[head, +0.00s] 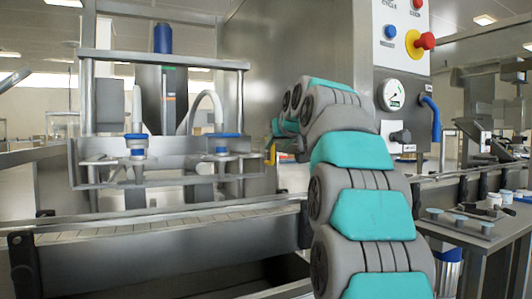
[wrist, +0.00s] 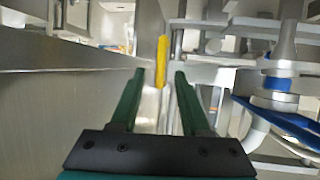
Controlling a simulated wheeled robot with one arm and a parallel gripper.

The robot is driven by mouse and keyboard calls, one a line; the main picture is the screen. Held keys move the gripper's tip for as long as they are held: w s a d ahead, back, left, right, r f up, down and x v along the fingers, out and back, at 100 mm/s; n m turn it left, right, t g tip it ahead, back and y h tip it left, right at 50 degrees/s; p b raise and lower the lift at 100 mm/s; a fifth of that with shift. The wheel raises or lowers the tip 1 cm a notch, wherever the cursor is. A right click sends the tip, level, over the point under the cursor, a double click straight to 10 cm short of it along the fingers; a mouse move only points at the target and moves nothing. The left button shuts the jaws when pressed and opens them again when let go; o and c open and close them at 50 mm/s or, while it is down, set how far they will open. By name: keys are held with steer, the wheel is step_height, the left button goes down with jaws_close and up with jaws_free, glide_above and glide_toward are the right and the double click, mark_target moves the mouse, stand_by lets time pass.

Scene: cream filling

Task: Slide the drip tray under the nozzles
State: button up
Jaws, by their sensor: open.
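A yellow handle (head: 271,153) shows at the right end of the nozzle frame, partly hidden by my arm. In the wrist view the yellow handle (wrist: 163,62) stands just past and between the green fingertips. My gripper (wrist: 160,75) is open and holds nothing; in the head view its end is mostly hidden behind my arm links. Two nozzles with blue collars, left (head: 137,146) and right (head: 221,144), hang in the steel frame. A blue-collared nozzle (wrist: 278,84) shows at the right of the wrist view. I cannot make out the drip tray's body for certain.
A conveyor (head: 160,226) runs below the nozzles, with steel rails along it. A tall steel cabinet with a control panel (head: 400,40) stands close beside my arm. A side table (head: 470,232) with small parts is at the right. In the wrist view a steel wall (wrist: 60,100) fills the left.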

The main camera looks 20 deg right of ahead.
mark_target(272, 150)
steer(key=shift+w, duration=0.45)
steer(key=p+x, duration=0.1)
steer(key=x, duration=0.6)
steer(key=shift+w+f, duration=0.1)
steer(key=shift+f, duration=0.15)
jaws_close()
steer(key=shift+d, duration=0.1)
